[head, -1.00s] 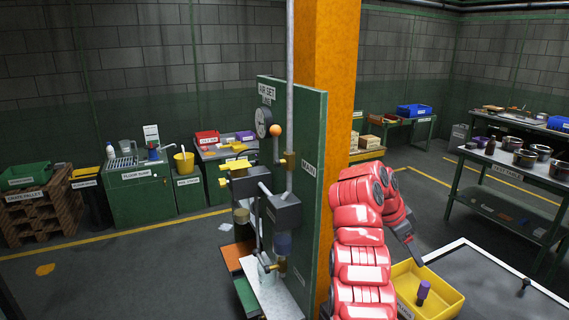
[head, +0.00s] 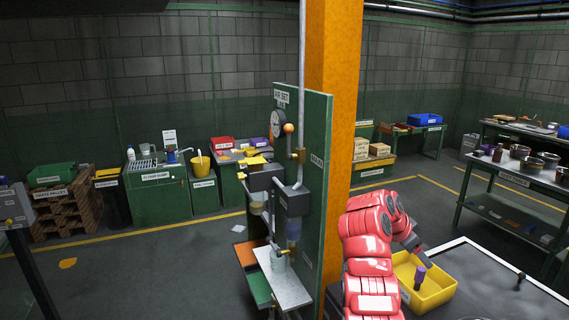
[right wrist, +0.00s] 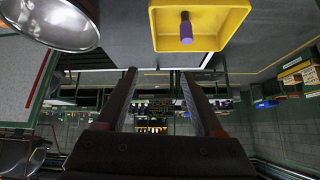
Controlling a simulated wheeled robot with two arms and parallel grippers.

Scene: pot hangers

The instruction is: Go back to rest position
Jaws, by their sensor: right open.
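My right arm is the red arm in the head view, standing bent in front of the orange column. Its dark right gripper (head: 414,245) points down and to the right, beside the yellow bin (head: 440,293). In the right wrist view the two fingers of the right gripper (right wrist: 158,80) are wide apart, with nothing between them. That view also shows the yellow bin (right wrist: 160,43) beyond the fingertips, with a purple-topped item (right wrist: 186,30) inside. My left gripper is in neither view.
A green board (head: 318,165) with gauge and valves stands just left of the column (head: 335,100). A dark table (head: 490,280) lies at the lower right. A metal pot (right wrist: 50,22) shows in the wrist view.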

